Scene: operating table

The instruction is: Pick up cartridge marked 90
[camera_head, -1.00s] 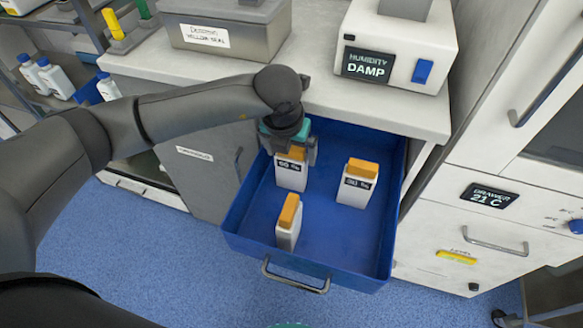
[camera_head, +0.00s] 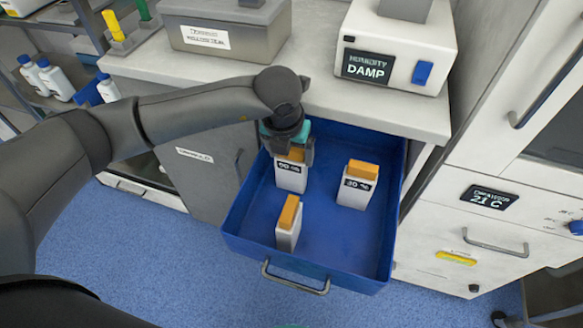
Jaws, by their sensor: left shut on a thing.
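Three white cartridges with orange caps stand in the open blue drawer (camera_head: 335,262). The back left cartridge (camera_head: 291,180) has a dark label that appears to read 90, though the print is blurred. My left gripper (camera_head: 293,153) points down from above and is shut on this cartridge near its orange cap. The cartridge is upright and seems to stand on the drawer floor. The right cartridge (camera_head: 357,188) has a similar label, perhaps 30 or 80. The front cartridge (camera_head: 288,224) shows no readable label.
The counter edge and a white humidity unit (camera_head: 398,45) reading DAMP are behind the drawer. A grey box (camera_head: 225,40) stands at the back left. White cabinets (camera_head: 490,225) stand at the right. The drawer floor is clear at front right.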

